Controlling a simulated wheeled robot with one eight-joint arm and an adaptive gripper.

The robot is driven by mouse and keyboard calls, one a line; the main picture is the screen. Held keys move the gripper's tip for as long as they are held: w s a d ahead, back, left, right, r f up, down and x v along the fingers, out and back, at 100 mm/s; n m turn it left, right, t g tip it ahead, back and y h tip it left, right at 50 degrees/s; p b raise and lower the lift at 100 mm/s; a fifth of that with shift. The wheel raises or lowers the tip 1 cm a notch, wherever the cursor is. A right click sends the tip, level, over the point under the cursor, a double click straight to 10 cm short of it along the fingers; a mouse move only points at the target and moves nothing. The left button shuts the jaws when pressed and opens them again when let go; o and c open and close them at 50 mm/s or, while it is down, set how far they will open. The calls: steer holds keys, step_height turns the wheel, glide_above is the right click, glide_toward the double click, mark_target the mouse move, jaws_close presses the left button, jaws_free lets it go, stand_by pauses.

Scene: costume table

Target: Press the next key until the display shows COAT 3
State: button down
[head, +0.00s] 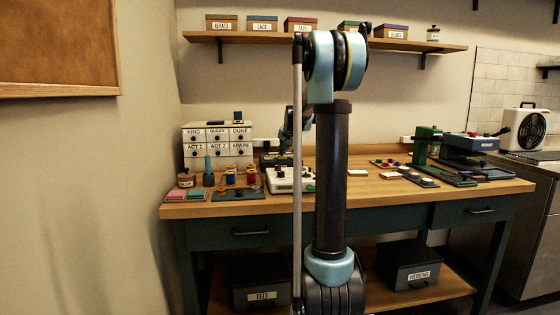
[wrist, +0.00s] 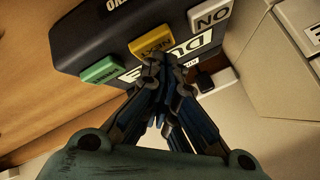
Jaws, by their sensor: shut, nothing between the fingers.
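In the wrist view a black device (wrist: 85,28) shows upside down, with a green key (wrist: 101,69), a yellow key (wrist: 151,43) that seems to read NEXT, and a white key (wrist: 211,17). Its white display (wrist: 206,46) has large black letters, partly covered by my fingers; DU and an E show, the rest is hidden. My gripper (wrist: 155,62) is shut and empty, its fingertips at the edge of the yellow key. I cannot tell whether they touch or press it. In the head view the dark device (head: 268,159) is small and partly behind my arm.
White drawers (head: 217,145) labelled KING, QUEEN, DUKE, ACT 1, ACT 2 and SPARE stand left of the device. Thread spools (head: 231,175) and a pale machine (head: 285,183) are in front. A green press (head: 427,144) stands to the right on the wooden table (head: 370,190).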

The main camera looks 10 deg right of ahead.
steer(key=shift+f, duration=0.35)
stand_by(0.5)
stand_by(0.3)
steer(key=shift+r, duration=0.85)
steer(key=shift+r, duration=0.1)
steer(key=shift+r, duration=2.45)
